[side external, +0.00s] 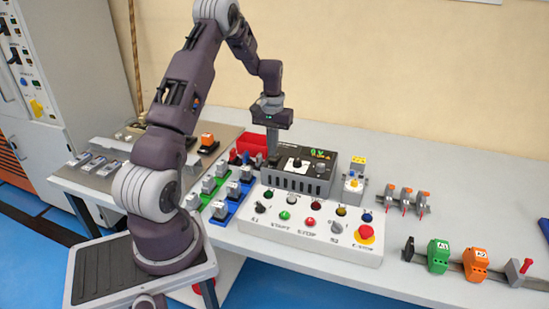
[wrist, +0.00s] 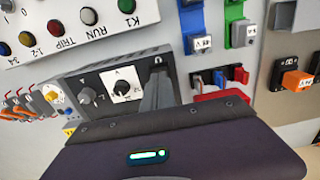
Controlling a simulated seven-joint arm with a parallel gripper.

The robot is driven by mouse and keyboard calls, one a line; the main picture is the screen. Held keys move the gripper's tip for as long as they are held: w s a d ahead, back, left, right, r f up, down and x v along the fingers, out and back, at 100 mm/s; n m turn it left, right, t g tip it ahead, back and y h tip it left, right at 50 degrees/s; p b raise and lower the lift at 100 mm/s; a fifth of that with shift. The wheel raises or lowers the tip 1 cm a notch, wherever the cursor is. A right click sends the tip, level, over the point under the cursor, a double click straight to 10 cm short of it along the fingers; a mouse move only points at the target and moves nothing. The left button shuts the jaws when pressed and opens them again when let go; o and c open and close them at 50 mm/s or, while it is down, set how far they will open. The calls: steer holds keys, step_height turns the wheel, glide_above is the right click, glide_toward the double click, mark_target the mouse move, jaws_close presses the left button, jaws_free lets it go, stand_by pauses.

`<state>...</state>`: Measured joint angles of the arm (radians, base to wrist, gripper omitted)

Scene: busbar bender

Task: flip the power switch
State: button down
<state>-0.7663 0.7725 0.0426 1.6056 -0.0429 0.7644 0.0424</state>
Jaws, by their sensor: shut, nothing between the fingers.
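A dark grey power unit (side external: 300,172) with a lit green and yellow display (side external: 320,154) stands on the bench. The wrist view shows this unit (wrist: 100,75) inverted, with the white-plated knob (wrist: 126,85) and a smaller knob (wrist: 87,95). My gripper (side external: 272,153) is shut and empty, pointing down at the unit's left end. In the wrist view its grey fingers (wrist: 158,92) cover that end of the panel. I cannot make out a power switch there; contact is unclear.
A white button box (side external: 310,228) with coloured buttons and a red emergency stop (side external: 365,233) stands in front. Blue and green holders (side external: 222,207) lie to the left, a red bin (side external: 252,145) behind. A yellow-topped device (side external: 353,183) stands close on the right.

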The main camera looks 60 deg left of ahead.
mark_target(273, 159)
steer(key=shift+f, duration=1)
stand_by(0.7)
steer(key=shift+r, duration=3.55)
steer(key=s+d+r+m+t, duration=0.1)
steer(key=s+d+r+m, duration=0.1)
steer(key=d+r, duration=0.75)
steer(key=s+d+r+m+t, duration=0.25)
steer(key=d+r, duration=0.45)
steer(key=d, duration=0.6)
steer(key=s+d+m+t, duration=0.1)
steer(key=s+d+m, duration=0.1)
steer(key=s+d, duration=0.3)
steer(key=s+d+m+t, duration=0.1)
steer(key=s+d, duration=0.4)
steer(key=s, duration=0.5)
steer(key=shift+s+d+f+m, duration=0.15)
steer(key=shift+d+f+m, duration=0.15)
steer(key=shift+m, duration=0.45)
